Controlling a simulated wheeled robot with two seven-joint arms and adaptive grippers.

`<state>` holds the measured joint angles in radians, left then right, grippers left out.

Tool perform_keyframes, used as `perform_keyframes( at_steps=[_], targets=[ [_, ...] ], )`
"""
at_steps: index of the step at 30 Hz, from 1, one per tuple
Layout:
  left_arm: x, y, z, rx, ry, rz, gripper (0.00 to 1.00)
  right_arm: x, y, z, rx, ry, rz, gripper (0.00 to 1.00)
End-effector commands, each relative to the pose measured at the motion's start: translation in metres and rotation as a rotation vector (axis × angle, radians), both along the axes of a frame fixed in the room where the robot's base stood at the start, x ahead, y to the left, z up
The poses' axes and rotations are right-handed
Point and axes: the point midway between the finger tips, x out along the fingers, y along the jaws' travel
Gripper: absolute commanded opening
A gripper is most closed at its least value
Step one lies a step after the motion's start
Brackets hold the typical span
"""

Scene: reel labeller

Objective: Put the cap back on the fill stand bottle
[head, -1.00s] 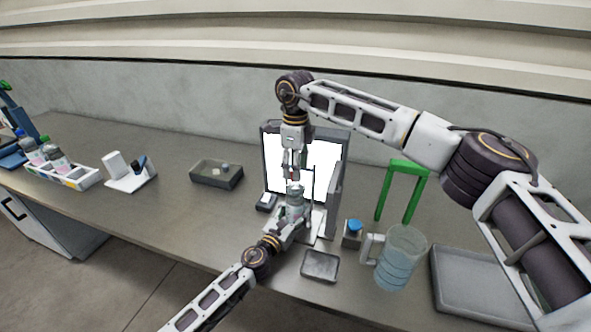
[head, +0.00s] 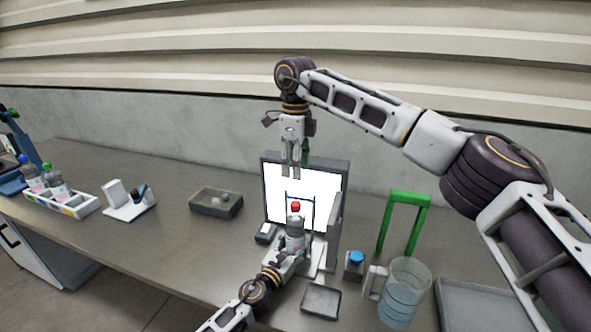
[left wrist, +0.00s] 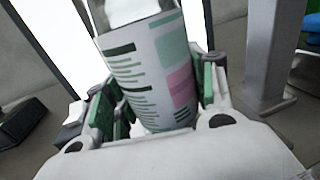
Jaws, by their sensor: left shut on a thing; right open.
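The bottle (head: 294,222) stands upright in front of the bright panel of the fill stand (head: 334,215). A red cap (head: 295,206) sits on its top; whether it is fully seated is too small to tell. My left gripper (head: 292,240) is shut around the bottle's body. In the left wrist view the labelled bottle (left wrist: 150,75), with green and pink print, is between the green finger pads of my left gripper (left wrist: 155,105); its top is cut off there. My right gripper (head: 291,172) is open and empty, pointing down above the cap and apart from it.
A small blue-topped container (head: 354,266), a clear jug (head: 402,290) and a shallow dish (head: 321,301) stand near the front right. A green frame (head: 405,218) is behind them. A dark open box (head: 215,203) and a bottle rack (head: 62,202) lie left.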

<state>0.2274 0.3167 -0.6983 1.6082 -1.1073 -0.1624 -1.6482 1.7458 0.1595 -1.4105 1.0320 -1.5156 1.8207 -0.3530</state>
Motion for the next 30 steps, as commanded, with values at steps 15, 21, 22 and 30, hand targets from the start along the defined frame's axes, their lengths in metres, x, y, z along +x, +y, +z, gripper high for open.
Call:
perform_keyframes(
  at_steps=[15,21,22,30],
  targets=[
    [0.0,-0.0001,0.0,0.0,0.0,0.0,0.81,-0.0001,0.0001,0.0,0.0,0.0,0.0,0.5],
    [-0.0001,0.0,0.0,0.0,0.0,0.0,0.81,-0.0001,0.0001,-0.0001,0.0,0.0,0.0,0.5],
    [-0.0002,0.0001,-0.0001,0.0,0.0,0.0,0.81,-0.0001,0.0001,-0.0001,0.0,0.0,0.0,0.5],
    [-0.0076,0.0041,-0.0007,0.0,0.001,0.0,0.81,0.0,0.0001,-0.0001,0.0,0.0,0.0,0.5]
  ],
)
